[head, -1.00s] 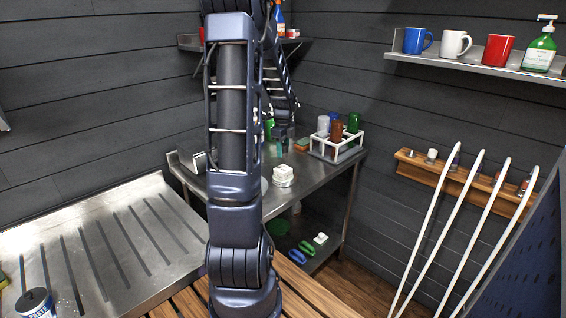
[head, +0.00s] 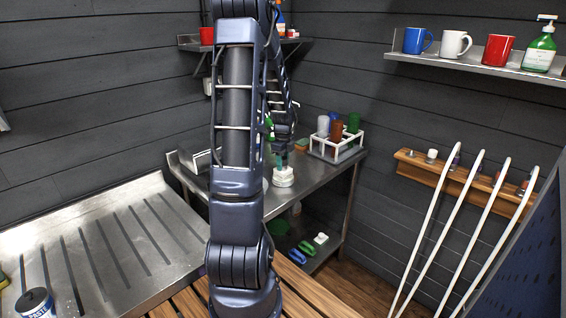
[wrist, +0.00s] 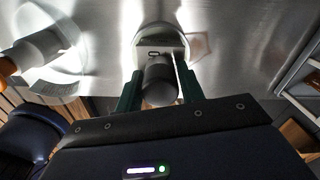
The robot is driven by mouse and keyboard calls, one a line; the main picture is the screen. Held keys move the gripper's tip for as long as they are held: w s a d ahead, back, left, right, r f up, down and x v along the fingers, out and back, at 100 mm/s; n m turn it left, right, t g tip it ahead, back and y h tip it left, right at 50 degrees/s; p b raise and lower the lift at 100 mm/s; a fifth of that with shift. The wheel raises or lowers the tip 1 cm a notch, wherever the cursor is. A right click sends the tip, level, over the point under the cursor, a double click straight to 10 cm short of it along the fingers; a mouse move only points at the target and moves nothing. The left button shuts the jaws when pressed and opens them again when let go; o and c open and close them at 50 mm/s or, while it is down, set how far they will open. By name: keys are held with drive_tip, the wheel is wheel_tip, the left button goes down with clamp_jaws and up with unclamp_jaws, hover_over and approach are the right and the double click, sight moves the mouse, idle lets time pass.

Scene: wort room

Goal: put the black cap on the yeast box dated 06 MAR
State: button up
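My gripper (wrist: 160,88) points down with its two dark green fingers on either side of a dark, rounded piece (wrist: 160,76), which looks like the black cap. The cap fills the gap between the fingers. Below it in the wrist view is a pale box (wrist: 172,47) with a small dark mark, partly covered by the cap and fingers. In the head view the white box (head: 284,178) stands on the steel table, with my gripper (head: 282,161) right over it. I cannot read a date, nor tell whether the cap touches the box.
The steel table (head: 300,187) has a white rack (head: 335,152) with several bottles at its back right. In the wrist view a white bottle (wrist: 38,50) with an orange end is at the left. A steel drainboard (head: 100,240) is at front left. White tubes lean at right.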

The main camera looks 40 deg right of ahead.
drive_tip(key=o, duration=0.4)
wheel_tip(320, 180, up, 12)
drive_tip(key=w+a+r+n+t, duration=0.1)
drive_tip(key=w+a+r+n, duration=0.15)
drive_tip(key=a, duration=0.25)
drive_tip(key=w+a+r+n, duration=0.1)
drive_tip(key=a+r+n, duration=0.25)
drive_tip(key=a, duration=0.25)
drive_tip(key=a+r+n+t, duration=0.1)
drive_tip(key=a+r+n, duration=0.2)
drive_tip(key=a+n, duration=0.85)
drive_tip(key=s+a+n+t, duration=0.1)
drive_tip(key=s+a+n, duration=0.2)
drive_tip(key=a+n, duration=0.2)
drive_tip(key=s+a+r+n, duration=0.1)
drive_tip(key=s+a+n, duration=0.2)
drive_tip(key=a, duration=0.6)
drive_tip(key=s+a+n+t, duration=0.1)
drive_tip(key=s+a+n, duration=0.3)
drive_tip(key=a+n, duration=0.3)
drive_tip(key=shift+a+r+t, duration=0.15)
drive_tip(key=shift+a+t, duration=0.15)
drive_tip(key=shift+a, duration=0.25)
drive_tip(key=shift+n, duration=0.25)
